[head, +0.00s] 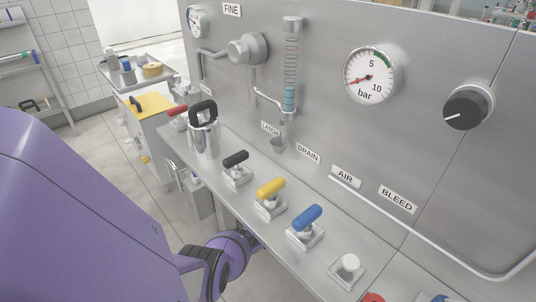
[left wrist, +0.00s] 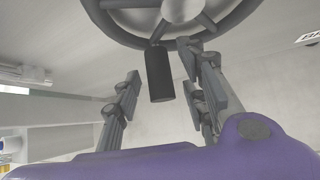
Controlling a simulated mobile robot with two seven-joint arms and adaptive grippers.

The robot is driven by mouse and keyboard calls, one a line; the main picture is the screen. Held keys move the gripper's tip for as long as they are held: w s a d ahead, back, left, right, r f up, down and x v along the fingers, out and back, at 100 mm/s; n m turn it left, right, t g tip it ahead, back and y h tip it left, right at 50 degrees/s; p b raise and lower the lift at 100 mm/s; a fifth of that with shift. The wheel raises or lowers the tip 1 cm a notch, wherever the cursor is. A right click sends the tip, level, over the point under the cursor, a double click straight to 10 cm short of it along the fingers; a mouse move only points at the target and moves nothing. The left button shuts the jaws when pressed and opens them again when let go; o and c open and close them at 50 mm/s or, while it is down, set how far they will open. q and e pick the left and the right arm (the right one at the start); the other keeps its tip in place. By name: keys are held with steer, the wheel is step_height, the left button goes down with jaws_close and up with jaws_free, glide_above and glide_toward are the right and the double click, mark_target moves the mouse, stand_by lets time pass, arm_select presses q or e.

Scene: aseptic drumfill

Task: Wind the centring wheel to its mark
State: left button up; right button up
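My left gripper (left wrist: 165,88) is open, with one finger on each side of the handle in the picture. A gap shows between the handle and the left finger; whether the right finger touches it I cannot tell. The wheel's mark is not visible. In the head view the wheel and my left gripper are out of sight. My right gripper is in neither view.
A steel ledge holds black, yellow and blue levers (head: 271,190) and a white knob (head: 349,263). The panel above carries a bar gauge (head: 370,75), a black dial (head: 468,107) and a flow tube (head: 291,70). A yellow-topped cart (head: 150,106) stands at the back left.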

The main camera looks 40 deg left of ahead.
arm_select(q)
steer(key=shift+s+a+r, duration=0.15)
steer(key=shift+s, duration=0.15)
steer(key=shift+s+d+r, duration=0.2)
steer(key=shift+s+d, duration=0.1)
steer(key=shift+s, duration=0.05)
steer(key=s+d, duration=0.2)
steer(key=s, duration=0.9)
steer(key=shift+s, duration=0.2)
